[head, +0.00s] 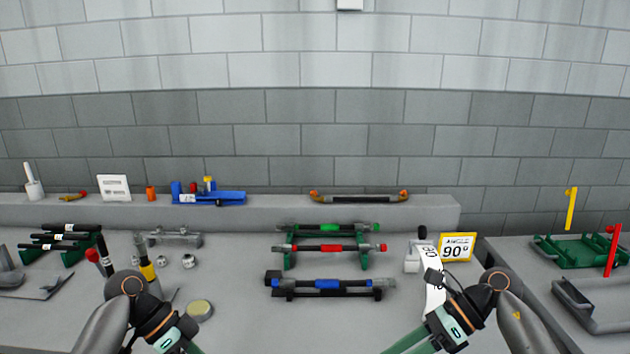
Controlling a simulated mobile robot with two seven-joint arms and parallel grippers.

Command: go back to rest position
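My two arms show at the bottom of the head view. My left arm comes in at the lower left, bends at a dark joint, and its green-and-dark forearm runs down and right out of the bottom edge. My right arm bends at the lower right, and its forearm runs down and left out of the bottom edge. Both grippers lie below the frame, so I cannot see their fingers or anything they may hold.
A grey table (235,300) carries a central rack with green (328,227), red (325,248) and blue (330,284) banded tools. A yellow "90°" sign (456,247) stands right of it. A round tin (200,310) lies near my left arm. A green tray (575,250) is at right.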

